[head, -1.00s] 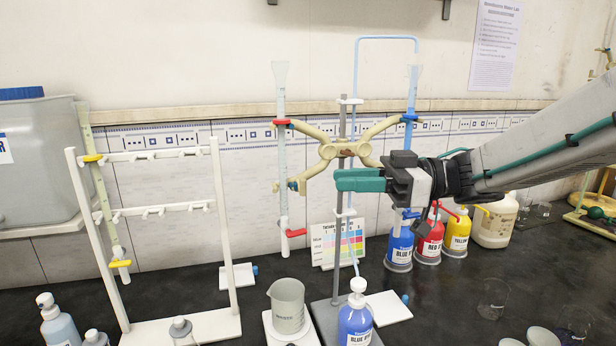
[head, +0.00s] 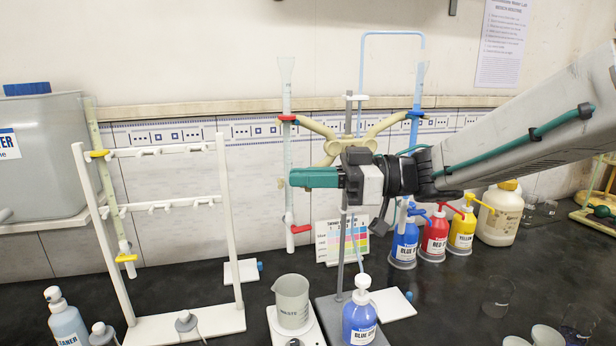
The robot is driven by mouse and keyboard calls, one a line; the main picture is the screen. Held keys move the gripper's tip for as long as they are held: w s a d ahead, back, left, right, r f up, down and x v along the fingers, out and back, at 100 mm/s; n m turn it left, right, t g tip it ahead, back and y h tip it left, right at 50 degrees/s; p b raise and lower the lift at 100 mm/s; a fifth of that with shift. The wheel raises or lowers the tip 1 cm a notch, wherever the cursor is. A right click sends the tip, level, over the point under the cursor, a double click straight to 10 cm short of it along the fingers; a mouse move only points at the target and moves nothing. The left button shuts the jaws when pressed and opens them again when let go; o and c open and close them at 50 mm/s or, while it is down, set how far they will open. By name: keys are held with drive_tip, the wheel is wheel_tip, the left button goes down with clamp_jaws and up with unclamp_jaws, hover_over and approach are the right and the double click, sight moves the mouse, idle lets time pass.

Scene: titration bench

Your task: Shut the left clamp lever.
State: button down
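The beige double clamp (head: 326,130) sits on a grey upright rod. Its left arm reaches a clear burette (head: 287,160), where a red piece (head: 288,117) shows; I cannot tell whether it is the clamp lever. The clamp's lower left end is hidden behind my gripper. My gripper (head: 292,177) points left, with its teal fingertips over the left burette in the picture. I see the fingers from the side, so the gap between them and any contact are unclear. A red stopcock (head: 300,228) is lower on the burette.
A white rack (head: 228,210) stands at left. A waste beaker (head: 292,300) and a blue bottle (head: 360,315) are in front of the clamp stand. Blue, red (head: 434,235) and yellow bottles stand behind to the right.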

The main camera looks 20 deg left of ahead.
drive_tip(key=shift+a+m+t, duration=0.1)
drive_tip(key=shift+m+t, duration=0.2)
drive_tip(key=shift+t, duration=0.2)
drive_tip(key=a+m+t+h, duration=0.3)
drive_tip(key=m+t+h, duration=0.2)
drive_tip(key=m+t, duration=0.3)
drive_tip(key=w+a+m+t+h, duration=0.1)
drive_tip(key=a+m+t+h, duration=0.2)
drive_tip(key=m+t, duration=0.5)
drive_tip(key=t+h, duration=0.1)
drive_tip(key=t, duration=0.4)
drive_tip(key=shift+w+r+h, duration=0.25)
drive_tip(key=shift+h, duration=0.45)
drive_tip(key=c, duration=1.7)
unclamp_jaws()
drive_tip(key=shift+a+f, duration=0.1)
drive_tip(key=shift+m, duration=0.3)
drive_tip(key=shift+w+f, duration=0.1)
drive_tip(key=shift+f, duration=0.05)
